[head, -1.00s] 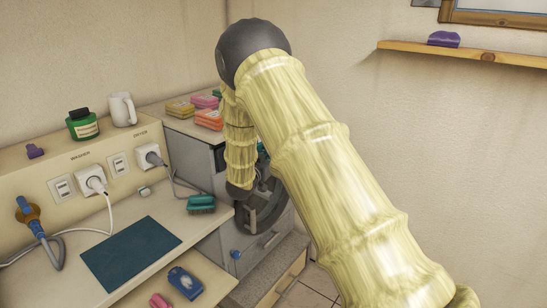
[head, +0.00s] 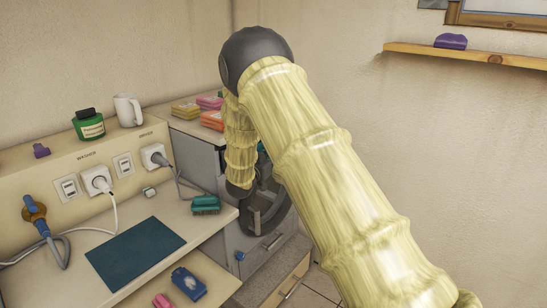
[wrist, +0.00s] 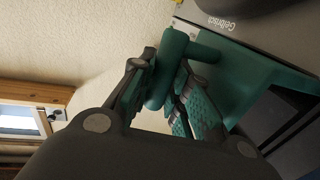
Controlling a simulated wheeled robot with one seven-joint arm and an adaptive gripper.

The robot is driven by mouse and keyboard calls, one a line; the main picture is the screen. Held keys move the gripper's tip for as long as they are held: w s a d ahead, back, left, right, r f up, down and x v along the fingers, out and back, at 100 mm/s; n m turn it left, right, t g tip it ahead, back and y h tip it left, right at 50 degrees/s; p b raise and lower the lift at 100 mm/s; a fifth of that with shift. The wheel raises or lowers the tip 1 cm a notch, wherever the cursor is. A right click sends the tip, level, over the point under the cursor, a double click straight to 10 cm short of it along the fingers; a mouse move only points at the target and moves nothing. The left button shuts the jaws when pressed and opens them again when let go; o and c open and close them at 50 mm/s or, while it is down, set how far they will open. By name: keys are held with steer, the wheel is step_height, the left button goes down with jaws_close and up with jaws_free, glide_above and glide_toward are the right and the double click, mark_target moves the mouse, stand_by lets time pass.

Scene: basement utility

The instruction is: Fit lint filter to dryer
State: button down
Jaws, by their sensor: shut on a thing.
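The lint filter is a teal piece with a thick rounded handle (wrist: 174,68) and a flat panel (wrist: 250,88). In the wrist view, my gripper (wrist: 160,82) is shut on the handle, one finger on each side. The panel lies against or very near the dark grey front of the dryer (wrist: 285,35); I cannot tell how far it is seated. In the head view, the dryer (head: 200,152) is the grey machine in the corner, and my arm hides most of its front. A bit of teal shows beside my arm there, but my gripper is mostly hidden.
Sponge packs (head: 186,110) lie on the dryer top. The counter (head: 75,222) at left holds a dark mat (head: 135,252) and a teal brush (head: 205,204). A wall shelf (head: 480,55) is at upper right.

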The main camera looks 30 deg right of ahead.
steer(key=shift+w+a, duration=0.35)
steer(key=shift+w, duration=0.45)
steer(key=shift+w+a, duration=0.3)
steer(key=shift+w, duration=0.45)
steer(key=shift+s, duration=0.15)
steer(key=s+d, duration=0.4)
steer(key=s, duration=0.6)
steer(key=shift+d+p, duration=0.15)
steer(key=shift+p, duration=0.15)
stand_by(1.7)
steer(key=shift+r, duration=0.15)
stand_by(1.0)
